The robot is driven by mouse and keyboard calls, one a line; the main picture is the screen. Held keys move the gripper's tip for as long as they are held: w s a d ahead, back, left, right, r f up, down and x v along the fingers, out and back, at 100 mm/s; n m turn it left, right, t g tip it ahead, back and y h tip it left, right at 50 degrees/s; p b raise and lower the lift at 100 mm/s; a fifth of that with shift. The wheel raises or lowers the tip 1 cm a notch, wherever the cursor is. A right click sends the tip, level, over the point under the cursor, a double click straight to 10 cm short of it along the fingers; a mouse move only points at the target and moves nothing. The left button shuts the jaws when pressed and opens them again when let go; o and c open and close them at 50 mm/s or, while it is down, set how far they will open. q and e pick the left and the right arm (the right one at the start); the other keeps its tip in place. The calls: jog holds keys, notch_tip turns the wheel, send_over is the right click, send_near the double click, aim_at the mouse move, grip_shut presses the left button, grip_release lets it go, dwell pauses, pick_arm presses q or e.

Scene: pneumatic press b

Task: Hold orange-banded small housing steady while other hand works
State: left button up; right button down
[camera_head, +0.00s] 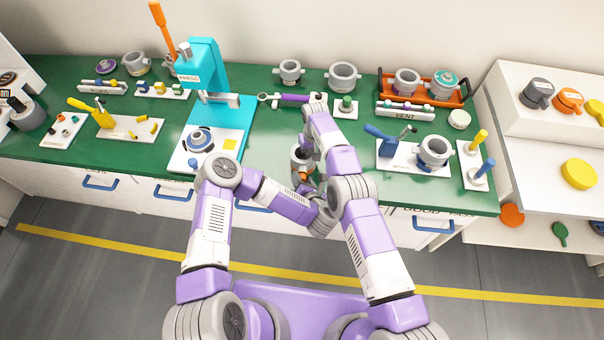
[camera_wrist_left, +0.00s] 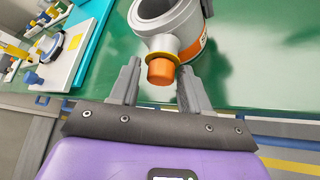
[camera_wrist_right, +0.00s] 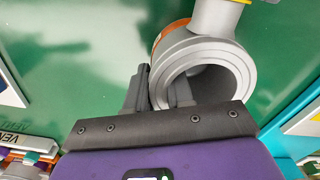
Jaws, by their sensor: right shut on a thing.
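The orange-banded small housing (camera_head: 299,157), a grey cylinder with a side port, is held at the front edge of the green bench. In the right wrist view its open bore (camera_wrist_right: 240,72) faces the camera. My right gripper (camera_wrist_right: 158,90) is shut on its wall, with one finger inside the bore and one outside. In the left wrist view an orange plug (camera_wrist_left: 161,71) sits in the yellow-collared side port. My left gripper (camera_wrist_left: 160,88) is open, its fingers on either side of the plug with gaps showing. My arms partly hide the housing in the head view.
The teal press (camera_head: 204,65) stands left of the housing. A white board with a wrench (camera_head: 298,99) lies behind it. A white fixture board (camera_head: 393,152) is to the right, and an orange tray (camera_head: 465,99) is at the back right. Bare green bench lies around the housing.

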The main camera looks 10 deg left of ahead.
jog(key=shift+s+f, duration=0.1)
jog(key=shift+f, duration=0.05)
pick_arm(q)
jog(key=shift+v, duration=2.55)
jog(key=v, duration=0.7)
jog(key=shift+s, duration=0.25)
jog(key=shift+d, duration=0.1)
pick_arm(e)
jog(key=c, duration=0.9)
grip_release()
jog(key=shift+r, duration=0.2)
